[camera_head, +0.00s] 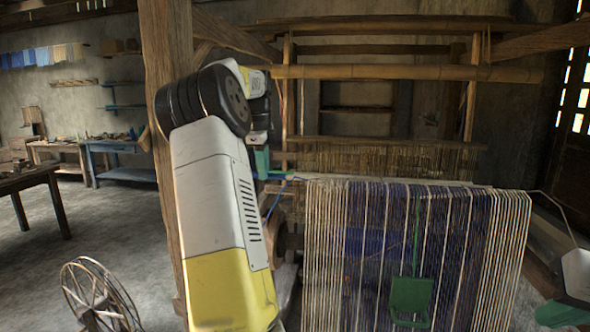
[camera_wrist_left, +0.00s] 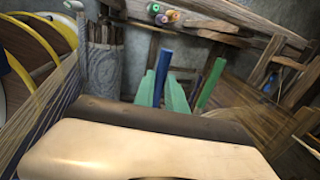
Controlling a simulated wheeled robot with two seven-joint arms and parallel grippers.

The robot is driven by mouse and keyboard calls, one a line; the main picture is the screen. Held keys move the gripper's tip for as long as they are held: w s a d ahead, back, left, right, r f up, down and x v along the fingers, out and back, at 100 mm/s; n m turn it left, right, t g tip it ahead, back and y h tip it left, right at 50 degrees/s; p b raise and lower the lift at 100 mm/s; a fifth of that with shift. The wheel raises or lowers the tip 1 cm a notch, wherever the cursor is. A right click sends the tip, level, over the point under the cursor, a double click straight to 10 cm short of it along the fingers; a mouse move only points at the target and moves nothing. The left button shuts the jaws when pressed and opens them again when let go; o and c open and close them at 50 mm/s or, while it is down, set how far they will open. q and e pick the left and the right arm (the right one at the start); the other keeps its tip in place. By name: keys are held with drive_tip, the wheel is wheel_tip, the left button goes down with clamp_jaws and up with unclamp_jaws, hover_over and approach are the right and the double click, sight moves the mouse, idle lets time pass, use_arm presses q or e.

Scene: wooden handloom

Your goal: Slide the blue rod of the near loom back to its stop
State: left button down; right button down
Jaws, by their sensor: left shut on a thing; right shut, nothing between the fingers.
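The blue rod (camera_wrist_left: 163,66) stands up between the green fingers of my left gripper (camera_wrist_left: 165,92) in the left wrist view. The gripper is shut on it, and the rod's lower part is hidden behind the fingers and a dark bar. In the head view my left gripper (camera_head: 263,163) is at the left end of the near loom (camera_head: 415,250), small and partly covered by my own arm. A thin blue piece (camera_head: 274,204) shows just below it. My right gripper (camera_head: 560,314) is shut and empty at the lower right, beside the loom.
A green rod (camera_wrist_left: 212,83) stands just right of the blue one in the wrist view. A pale rounded bar (camera_wrist_left: 140,150) fills the wrist foreground. A wooden post (camera_head: 163,60) rises behind my left arm. A green paddle-shaped piece (camera_head: 411,296) hangs before the warp threads.

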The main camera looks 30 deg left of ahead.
use_arm(q)
drive_tip(key=s+d+r, duration=0.3)
drive_tip(key=s, duration=0.6)
drive_tip(key=shift+s+r, duration=0.1)
drive_tip(key=c, duration=1.4)
unclamp_jaws()
drive_tip(key=shift+s, duration=0.15)
drive_tip(key=shift+o, duration=0.2)
wheel_tip(320, 180, up, 8)
drive_tip(key=s, duration=0.1)
drive_tip(key=shift+s+d+f, duration=0.15)
drive_tip(key=shift+d+f, duration=0.05)
drive_tip(key=shift+d, duration=0.05)
